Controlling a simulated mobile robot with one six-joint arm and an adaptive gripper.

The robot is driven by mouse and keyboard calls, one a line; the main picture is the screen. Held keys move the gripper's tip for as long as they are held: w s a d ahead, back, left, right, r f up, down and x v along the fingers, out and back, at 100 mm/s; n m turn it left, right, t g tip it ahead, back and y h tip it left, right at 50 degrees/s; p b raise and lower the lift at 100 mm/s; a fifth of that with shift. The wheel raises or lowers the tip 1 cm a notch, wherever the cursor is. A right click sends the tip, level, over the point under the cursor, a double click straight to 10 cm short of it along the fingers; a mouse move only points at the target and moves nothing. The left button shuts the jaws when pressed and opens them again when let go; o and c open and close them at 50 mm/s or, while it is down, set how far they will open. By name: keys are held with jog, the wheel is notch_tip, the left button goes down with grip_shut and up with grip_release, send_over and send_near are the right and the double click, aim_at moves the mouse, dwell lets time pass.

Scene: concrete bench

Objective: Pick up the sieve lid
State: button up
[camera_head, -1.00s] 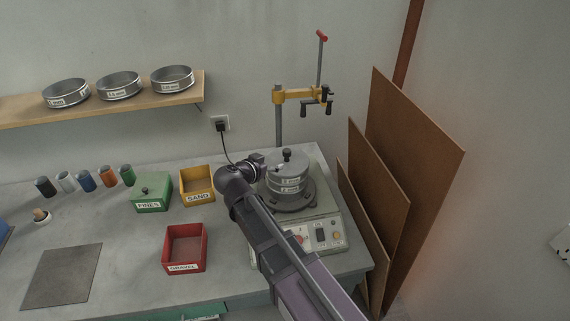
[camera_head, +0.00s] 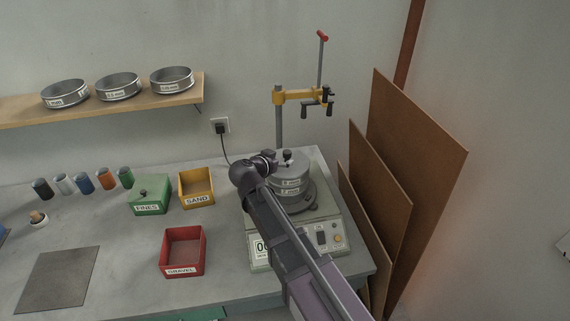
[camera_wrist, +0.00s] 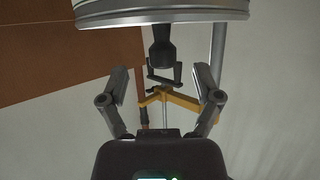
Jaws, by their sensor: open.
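The sieve lid (camera_head: 297,164) is a grey metal disc with a black knob (camera_head: 287,155). It sits on top of the sieve stack (camera_head: 291,186) on the shaker. My gripper (camera_head: 276,162) is open, at knob height at the lid's left side, and partly hidden by my arm. In the wrist view the picture is upside down: the lid's rim (camera_wrist: 150,17) is at the top with the black knob (camera_wrist: 162,48) hanging below it. The two open fingers of my gripper (camera_wrist: 160,72) are on either side of the knob's line, apart from it.
The shaker's control panel (camera_head: 322,238) faces front. A yellow clamp (camera_head: 292,97) on a post rises behind. Brown boards (camera_head: 415,150) lean at the right. Green (camera_head: 149,199), yellow (camera_head: 197,188) and red (camera_head: 182,255) boxes stand left. A shelf (camera_head: 140,106) holds sieves.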

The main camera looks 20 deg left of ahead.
aim_at(285, 156)
jog(key=shift+b+x, duration=0.65)
jog(key=shift+x, duration=1.55)
jog(key=shift+a+r, duration=0.1)
jog(key=shift+a, duration=0.05)
grip_shut()
